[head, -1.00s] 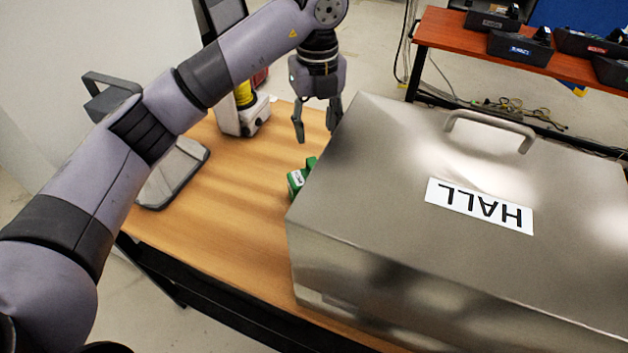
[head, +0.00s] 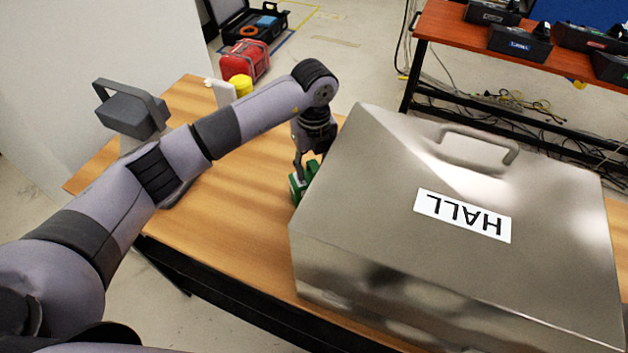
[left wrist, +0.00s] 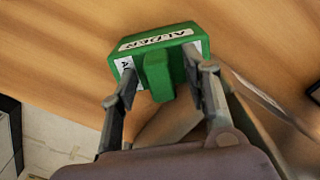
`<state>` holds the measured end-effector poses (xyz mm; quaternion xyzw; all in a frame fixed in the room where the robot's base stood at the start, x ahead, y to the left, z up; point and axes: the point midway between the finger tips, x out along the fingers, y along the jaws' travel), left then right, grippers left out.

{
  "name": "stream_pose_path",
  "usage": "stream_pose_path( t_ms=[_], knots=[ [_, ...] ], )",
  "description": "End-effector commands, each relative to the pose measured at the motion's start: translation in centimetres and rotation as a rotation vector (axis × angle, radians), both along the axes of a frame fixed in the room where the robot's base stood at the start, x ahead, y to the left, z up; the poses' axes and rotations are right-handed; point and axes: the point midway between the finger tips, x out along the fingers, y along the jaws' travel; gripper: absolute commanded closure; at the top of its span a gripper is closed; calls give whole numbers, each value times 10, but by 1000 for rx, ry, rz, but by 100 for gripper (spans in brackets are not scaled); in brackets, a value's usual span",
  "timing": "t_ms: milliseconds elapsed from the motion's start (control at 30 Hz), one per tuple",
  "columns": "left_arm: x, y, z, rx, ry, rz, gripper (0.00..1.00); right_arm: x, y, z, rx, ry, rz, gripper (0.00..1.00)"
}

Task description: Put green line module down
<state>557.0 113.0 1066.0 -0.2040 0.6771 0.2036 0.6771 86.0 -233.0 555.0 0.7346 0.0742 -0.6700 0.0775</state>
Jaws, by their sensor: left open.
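The green line module (head: 298,186) stands on the wooden table, close beside the left side of the metal box marked HALL. In the left wrist view, the green module (left wrist: 158,62) shows a white label and a raised block in its middle. My left gripper (head: 306,174) is above and at the module, partly hidden by the metal box. In the left wrist view, the open left gripper's fingers (left wrist: 163,84) are on either side of the raised block, with space between. Whether they touch the module is unclear. My right gripper is not in view.
The metal HALL box (head: 400,190) with a top handle fills the right of the table (head: 225,215). A grey handled device (head: 133,110) is at the left, partly behind my arm. A red shelf (head: 450,40) holds several dark units. Table in front is clear.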

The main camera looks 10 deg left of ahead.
Motion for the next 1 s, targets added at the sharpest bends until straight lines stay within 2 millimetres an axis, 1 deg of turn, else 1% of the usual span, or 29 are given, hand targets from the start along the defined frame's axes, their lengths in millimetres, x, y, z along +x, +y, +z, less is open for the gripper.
stream_pose_path(
  t_ms=[133, 767, 1000],
  knots=[
    [0, 0, 0, 0, 0, 0, 57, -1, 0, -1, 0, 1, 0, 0],
    [0, 0, 0, 0, 0, 0, 99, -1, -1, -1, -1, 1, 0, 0],
    [0, 0, 0, 0, 0, 0, 100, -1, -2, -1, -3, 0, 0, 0]
  ],
)
